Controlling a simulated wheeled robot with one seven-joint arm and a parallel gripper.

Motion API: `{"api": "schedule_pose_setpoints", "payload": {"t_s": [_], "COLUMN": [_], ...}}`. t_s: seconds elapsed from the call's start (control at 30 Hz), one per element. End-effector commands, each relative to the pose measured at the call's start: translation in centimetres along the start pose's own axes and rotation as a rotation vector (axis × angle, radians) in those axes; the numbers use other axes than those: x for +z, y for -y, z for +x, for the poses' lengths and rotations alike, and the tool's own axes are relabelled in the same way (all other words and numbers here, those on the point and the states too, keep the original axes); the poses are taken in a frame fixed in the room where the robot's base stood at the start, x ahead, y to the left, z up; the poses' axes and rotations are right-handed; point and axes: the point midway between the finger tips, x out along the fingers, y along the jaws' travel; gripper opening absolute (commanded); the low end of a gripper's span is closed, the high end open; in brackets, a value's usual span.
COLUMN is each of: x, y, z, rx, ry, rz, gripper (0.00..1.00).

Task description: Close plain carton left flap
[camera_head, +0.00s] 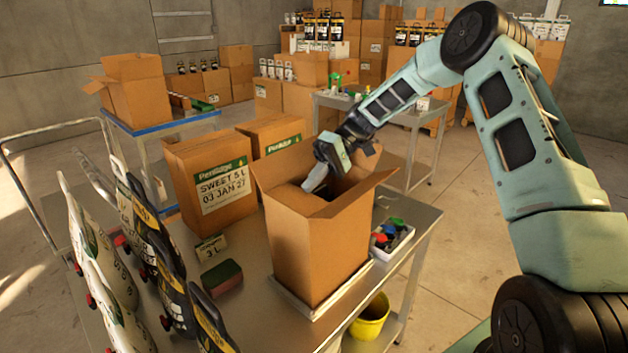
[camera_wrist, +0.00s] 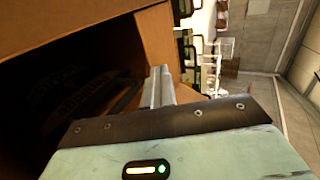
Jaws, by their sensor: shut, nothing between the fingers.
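The plain carton (camera_head: 312,240) stands upright on the metal table, its top open. Its right flap (camera_head: 372,187) sticks out to the right, and another flap (camera_head: 364,160) stands up at the back. The left flap's exact angle is hard to tell beside my gripper. My gripper (camera_head: 312,182) is shut and empty, its fingers pointing down-left at the carton's mouth, near the left side. In the wrist view the shut fingers (camera_wrist: 159,88) are beside a cardboard panel (camera_wrist: 157,40); I cannot tell if they touch. A dark item with a handle (camera_wrist: 95,100) shows inside the carton.
A labelled carton (camera_head: 212,185) stands close on the left, with another behind it. Jugs (camera_head: 150,250) line the table's left side. A white tray of coloured caps (camera_head: 392,240) is right of the carton. A sponge-like block (camera_head: 222,277) lies front left. A yellow bucket (camera_head: 371,318) is below.

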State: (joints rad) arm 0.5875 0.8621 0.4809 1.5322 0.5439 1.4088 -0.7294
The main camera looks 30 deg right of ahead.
Motion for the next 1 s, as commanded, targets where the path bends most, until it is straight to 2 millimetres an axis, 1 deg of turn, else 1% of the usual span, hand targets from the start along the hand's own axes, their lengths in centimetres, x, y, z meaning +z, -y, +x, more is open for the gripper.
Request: {"api": "schedule_pose_setpoints", "payload": {"t_s": [0.03,0.1,0.17,0.4,0.5,0.6,0.7,0.87,0.97,1.0], "x": [0.3,0.3,0.2,0.1,0.1,0.1,0.1,0.1,0.1,0.2], "y": [-0.6,0.0,0.8,5.2,6.7,7.7,8.3,8.6,9.1,9.4], "z": [0.5,0.1,-0.4,-3.1,-4.0,-4.7,-5.0,-5.2,-3.7,-2.4], "rx": [0.005,0.004,0.006,0.005,0.003,0.002,0.001,0.000,0.024,0.045], "ry": [0.010,0.010,0.008,0.000,-0.001,-0.002,-0.001,-0.001,0.018,0.036], "rz": [0.008,0.007,0.004,-0.001,-0.002,-0.002,-0.001,-0.002,0.003,0.010], "gripper": [0.00,0.00,0.00,0.00,0.00,0.00,0.00,0.00,0.00,0.00]}}
